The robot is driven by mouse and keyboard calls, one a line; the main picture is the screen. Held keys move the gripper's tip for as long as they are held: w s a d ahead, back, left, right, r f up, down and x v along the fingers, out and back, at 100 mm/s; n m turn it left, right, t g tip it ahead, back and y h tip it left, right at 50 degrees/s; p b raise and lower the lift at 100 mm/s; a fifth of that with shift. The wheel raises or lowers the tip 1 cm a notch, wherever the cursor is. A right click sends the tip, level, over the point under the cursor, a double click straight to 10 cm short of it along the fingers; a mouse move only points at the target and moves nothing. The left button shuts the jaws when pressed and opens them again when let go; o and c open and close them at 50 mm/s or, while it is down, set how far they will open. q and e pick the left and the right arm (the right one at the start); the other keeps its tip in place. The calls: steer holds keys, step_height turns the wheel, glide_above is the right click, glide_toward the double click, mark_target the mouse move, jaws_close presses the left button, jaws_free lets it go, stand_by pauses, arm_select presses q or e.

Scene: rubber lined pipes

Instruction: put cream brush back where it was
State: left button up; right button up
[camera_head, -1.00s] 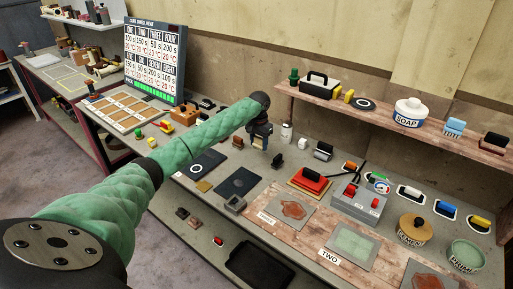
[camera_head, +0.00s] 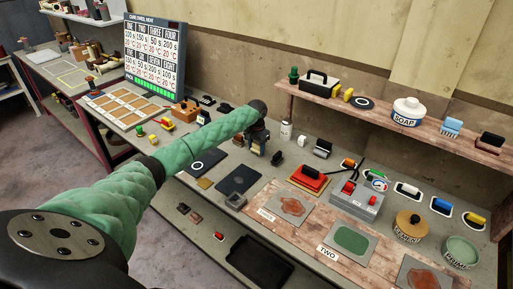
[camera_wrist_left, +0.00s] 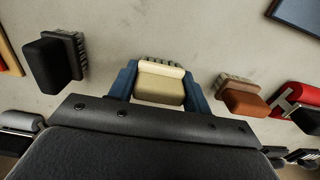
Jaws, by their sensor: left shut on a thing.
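My left gripper (camera_head: 256,150) is low over the middle of the grey bench in the head view. In the left wrist view its two blue fingers (camera_wrist_left: 160,88) are shut on the cream brush (camera_wrist_left: 160,82), one finger on each side. The brush's short bristles show at its far edge. I cannot tell whether it touches the bench. A black brush (camera_wrist_left: 55,60) lies to its left and a brown brush (camera_wrist_left: 243,97) to its right, both apart from my fingers. In the head view the cream brush is mostly hidden by the gripper. My right gripper is not in view.
A dark mat (camera_head: 238,180) and a red-topped block (camera_head: 308,179) lie near the gripper. A grey box with red knobs (camera_head: 357,197) stands to the right. A wooden shelf (camera_head: 440,136) runs along the wall. A screen (camera_head: 155,58) stands at the left.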

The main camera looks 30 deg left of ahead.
mark_target(257, 143)
arm_select(q)
steer(key=o, duration=0.9)
steer(key=shift+o, duration=0.2)
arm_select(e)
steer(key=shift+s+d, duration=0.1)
arm_select(q)
steer(key=shift+r, duration=0.15)
steer(key=shift+r+b, duration=0.3)
steer(key=shift+r, duration=0.1)
step_height(257, 143, up, 10)
steer(key=b, duration=0.3)
steer(key=shift+r, duration=0.5)
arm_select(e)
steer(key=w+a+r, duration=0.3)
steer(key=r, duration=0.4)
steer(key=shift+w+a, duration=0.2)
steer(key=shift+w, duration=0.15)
